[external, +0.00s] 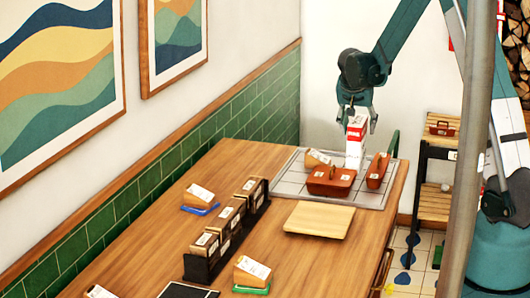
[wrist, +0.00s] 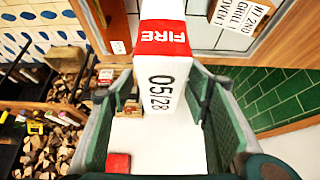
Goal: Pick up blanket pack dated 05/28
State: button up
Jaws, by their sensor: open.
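The blanket pack (external: 356,142) is a white box with a red band, standing upright among other things on the grey tiled area at the table's far end. In the wrist view the pack (wrist: 168,88) shows "FIRE" on its red band and "05/28" on its white face. My gripper (external: 357,114) is above the pack with its fingers lowered around its upper part. In the wrist view my gripper (wrist: 163,82) is open, with one finger on each side of the pack. I cannot tell whether either finger touches it. The pack's lower part is partly hidden in the external view.
A red-brown handled container (external: 331,182) stands in front of the pack, and another (external: 377,171) is close at its right. A tan labelled block (external: 316,158) is at its left. A wooden board (external: 319,220) and a dark rack (external: 204,262) are nearer. A pole (external: 472,150) crosses the right foreground.

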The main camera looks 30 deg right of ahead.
jog(key=shift+x, duration=2.2)
jog(key=c, duration=1.3)
jog(key=shift+r, duration=0.15)
jog(key=shift+r, duration=4.9)
